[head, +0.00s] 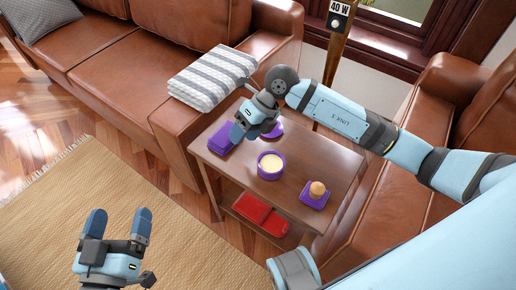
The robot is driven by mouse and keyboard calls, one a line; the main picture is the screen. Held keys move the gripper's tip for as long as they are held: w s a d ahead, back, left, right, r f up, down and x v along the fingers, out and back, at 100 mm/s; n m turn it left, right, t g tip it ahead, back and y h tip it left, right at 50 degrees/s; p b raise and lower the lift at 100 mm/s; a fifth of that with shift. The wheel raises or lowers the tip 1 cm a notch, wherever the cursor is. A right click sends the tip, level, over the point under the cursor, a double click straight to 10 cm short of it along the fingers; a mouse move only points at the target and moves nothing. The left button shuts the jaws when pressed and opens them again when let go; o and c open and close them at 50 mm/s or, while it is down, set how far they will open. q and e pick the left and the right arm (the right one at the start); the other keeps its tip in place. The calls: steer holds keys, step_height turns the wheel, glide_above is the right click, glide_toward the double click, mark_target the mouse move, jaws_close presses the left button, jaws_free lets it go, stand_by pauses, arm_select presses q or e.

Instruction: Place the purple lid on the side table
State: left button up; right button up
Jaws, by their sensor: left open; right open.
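A round purple and whitish piece that looks like the purple lid (274,130) lies on the wooden side table (238,172), partly hidden behind my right gripper. My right gripper (247,133) is open, with its fingers pointing down over the back left of the table, beside the lid. I see nothing held in it. A round purple container (271,166) with a cream-coloured filling stands uncovered near the table's middle. My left gripper (118,224) is open and empty above the woven rug, well left of the table.
A purple rectangular stack (224,138) lies at the table's left corner. A small orange-brown item (317,189) sits on a purple square (313,202) at the right. A red item (260,214) lies on the lower shelf. Leather sofas (132,74) flank the table, with a striped blanket (212,78) on one armrest.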

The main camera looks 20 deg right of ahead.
steer(key=s+a+r+g+y, duration=0.1)
steer(key=s+a+r+y, duration=0.4)
steer(key=s+a+y, duration=0.4)
step_height(320, 180, up, 9)
steer(key=s+a+m+t+y, duration=0.1)
steer(key=s+m+t+y, duration=0.2)
steer(key=m+t+y, duration=0.55)
steer(key=s+d+f+m+t+h, duration=0.1)
steer(key=d+f+m+t+h, duration=0.2)
steer(key=m+h, duration=0.5)
steer(key=s+d+f+m+t+h, duration=0.1)
steer(key=d+f+m+t+h, duration=0.2)
steer(key=m+h, duration=0.6)
steer(key=m+t, duration=0.2)
steer(key=m, duration=0.8)
steer(key=shift+s+f+m+t, duration=0.35)
steer(key=shift+s, duration=0.05)
